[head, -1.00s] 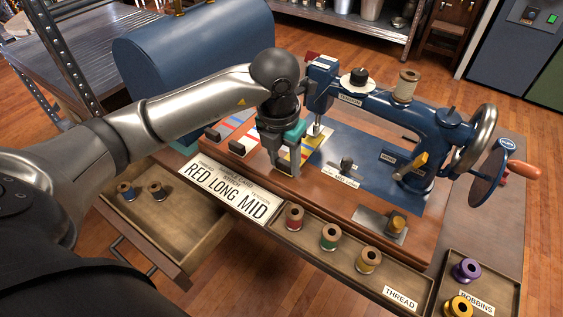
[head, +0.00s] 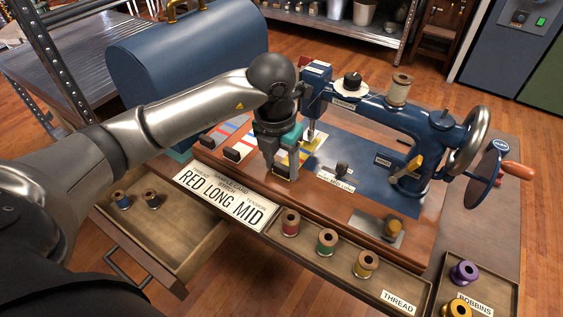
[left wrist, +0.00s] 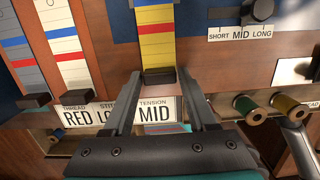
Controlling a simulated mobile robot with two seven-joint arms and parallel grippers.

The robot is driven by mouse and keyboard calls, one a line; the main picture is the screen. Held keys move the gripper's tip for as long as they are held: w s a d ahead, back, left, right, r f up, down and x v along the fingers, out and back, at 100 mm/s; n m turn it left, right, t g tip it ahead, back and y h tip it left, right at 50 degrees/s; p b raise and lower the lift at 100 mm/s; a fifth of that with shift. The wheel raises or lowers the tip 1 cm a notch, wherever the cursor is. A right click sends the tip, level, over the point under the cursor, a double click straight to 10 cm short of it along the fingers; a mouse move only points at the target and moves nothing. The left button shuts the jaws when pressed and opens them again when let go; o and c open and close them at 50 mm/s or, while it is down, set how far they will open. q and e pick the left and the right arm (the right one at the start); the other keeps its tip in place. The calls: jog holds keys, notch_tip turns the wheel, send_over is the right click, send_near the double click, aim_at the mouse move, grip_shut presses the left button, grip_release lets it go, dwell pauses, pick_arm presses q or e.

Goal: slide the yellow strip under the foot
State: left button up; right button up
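The yellow strip (left wrist: 155,48), with blue and red bands, lies flat on the machine's bed. It has a dark block (left wrist: 160,76) at its near end. In the head view the strip (head: 307,157) shows partly behind my left gripper (head: 284,178), near the presser foot (head: 311,136). In the left wrist view, my left gripper (left wrist: 160,72) is open, its fingertips on either side of the dark block with small gaps. I cannot tell whether they touch it. The foot is out of the wrist view. My right gripper is not in view.
Two other strips (left wrist: 66,45) with dark blocks lie left of the yellow one. A sign (head: 228,198) reads RED LONG MID. A thread tray (head: 325,272) with several spools lies in front. An open drawer (head: 165,232) is at left.

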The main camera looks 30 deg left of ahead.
pick_arm(q)
jog(key=o, duration=0.4)
jog(key=shift+c, duration=0.2)
notch_tip(320, 180, up, 15)
jog(key=s+p, duration=0.2)
jog(key=p, duration=0.3)
jog(key=shift+a, duration=0.1)
